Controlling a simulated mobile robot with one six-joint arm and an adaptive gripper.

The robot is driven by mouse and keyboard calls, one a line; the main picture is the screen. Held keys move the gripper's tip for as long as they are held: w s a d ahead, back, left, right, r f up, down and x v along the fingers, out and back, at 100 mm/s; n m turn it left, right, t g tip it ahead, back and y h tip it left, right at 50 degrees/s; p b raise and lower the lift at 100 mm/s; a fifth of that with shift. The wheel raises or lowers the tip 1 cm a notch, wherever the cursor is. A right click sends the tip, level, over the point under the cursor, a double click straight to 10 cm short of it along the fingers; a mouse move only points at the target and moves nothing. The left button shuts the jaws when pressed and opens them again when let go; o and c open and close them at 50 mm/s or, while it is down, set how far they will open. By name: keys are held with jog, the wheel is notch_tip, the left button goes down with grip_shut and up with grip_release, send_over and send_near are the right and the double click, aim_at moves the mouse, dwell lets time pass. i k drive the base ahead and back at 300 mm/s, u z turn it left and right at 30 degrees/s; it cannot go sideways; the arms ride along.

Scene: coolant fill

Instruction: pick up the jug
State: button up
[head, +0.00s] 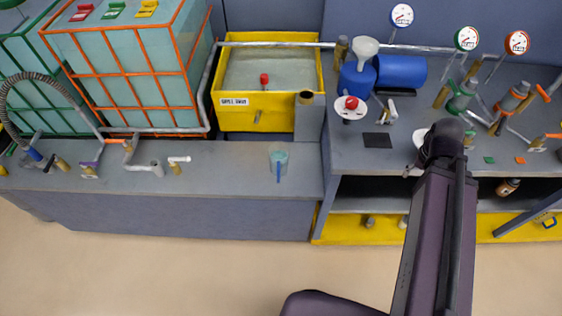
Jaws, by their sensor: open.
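The jug (279,160) is a small see-through teal vessel with a blue handle on its front. It stands upright on the grey bench top, just left of the step up to the right-hand bench. My gripper (411,172) is well to the right of the jug, over the front edge of the right-hand bench. It is small in view and partly hidden by my dark wrist. It is open and apart from the jug.
Valves with small handles (178,164) line the left bench. Behind the jug are a yellow spill tray (262,121) and a grey post (309,122). Bench around the jug is clear.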

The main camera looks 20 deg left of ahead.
aim_at(279, 152)
jog(key=z, duration=0.1)
jog(key=k, duration=1.75)
jog(key=u, duration=0.75)
jog(key=i, duration=1)
jog(key=u, duration=0.05)
